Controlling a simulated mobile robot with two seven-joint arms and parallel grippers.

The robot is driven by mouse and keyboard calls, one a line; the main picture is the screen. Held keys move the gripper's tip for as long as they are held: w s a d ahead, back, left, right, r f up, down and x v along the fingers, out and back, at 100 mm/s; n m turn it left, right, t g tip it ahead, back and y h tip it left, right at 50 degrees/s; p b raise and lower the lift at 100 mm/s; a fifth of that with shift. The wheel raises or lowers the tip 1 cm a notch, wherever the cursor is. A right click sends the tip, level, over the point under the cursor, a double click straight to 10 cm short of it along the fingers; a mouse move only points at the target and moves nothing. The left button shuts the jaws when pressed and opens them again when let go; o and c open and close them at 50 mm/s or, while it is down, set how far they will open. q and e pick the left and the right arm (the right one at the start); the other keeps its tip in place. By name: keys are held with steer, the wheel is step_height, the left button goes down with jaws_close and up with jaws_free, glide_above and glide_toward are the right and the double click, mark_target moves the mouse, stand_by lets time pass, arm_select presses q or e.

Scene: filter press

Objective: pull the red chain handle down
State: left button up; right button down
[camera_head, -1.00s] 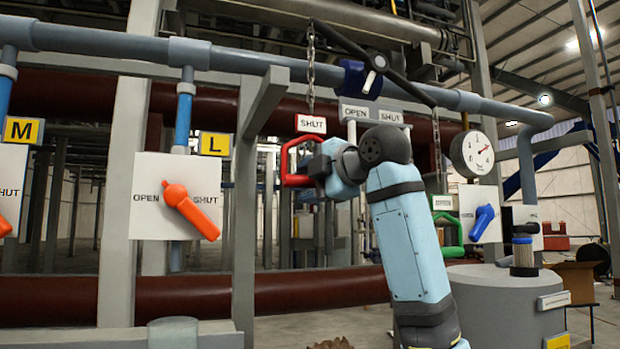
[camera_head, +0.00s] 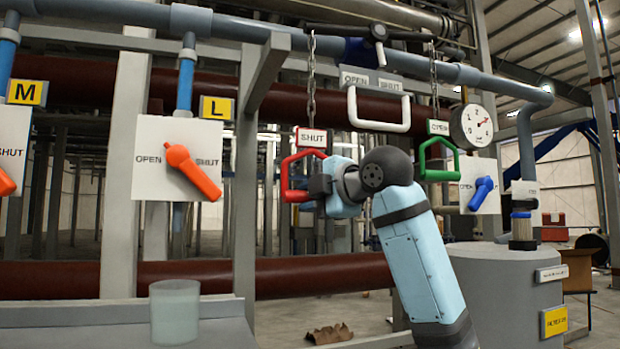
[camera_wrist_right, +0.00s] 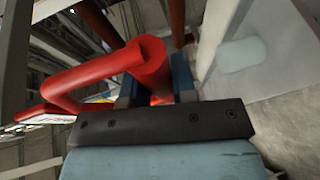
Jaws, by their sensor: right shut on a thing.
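The red chain handle (camera_head: 285,178) hangs from a chain (camera_head: 311,85) beneath a SHUT sign (camera_head: 311,138). My right gripper (camera_head: 312,189) reaches it from the right and is shut on its lower part. In the right wrist view the red handle (camera_wrist_right: 95,82) passes between the two fingers (camera_wrist_right: 157,98). The chain rises to the left end of a dark lever (camera_head: 345,32), which is about level. A green handle (camera_head: 436,160) hangs on a chain from the lever's right end. My left gripper is not in view.
A white handle (camera_head: 378,126) hangs right of the red one, above my right arm. An orange valve lever (camera_head: 190,170) is on a white panel at left. A pressure gauge (camera_head: 471,126) and a blue valve lever (camera_head: 481,192) are at right. A grey tank (camera_head: 510,290) stands lower right.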

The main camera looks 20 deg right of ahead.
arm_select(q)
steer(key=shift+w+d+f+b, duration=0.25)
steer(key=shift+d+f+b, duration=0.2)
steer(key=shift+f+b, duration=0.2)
arm_select(e)
steer(key=shift+a+f, duration=0.15)
steer(key=shift+f, duration=2.55)
steer(key=c, duration=1.1)
jaws_free()
steer(key=shift+o, duration=0.9)
steer(key=shift+s, duration=0.1)
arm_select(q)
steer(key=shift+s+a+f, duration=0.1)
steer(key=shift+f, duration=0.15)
arm_select(e)
steer(key=shift+r, duration=0.15)
arm_select(q)
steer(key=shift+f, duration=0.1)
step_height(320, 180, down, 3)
steer(key=b, duration=0.2)
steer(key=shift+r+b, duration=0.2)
steer(key=shift+b, duration=0.2)
arm_select(e)
steer(key=v, duration=1.4)
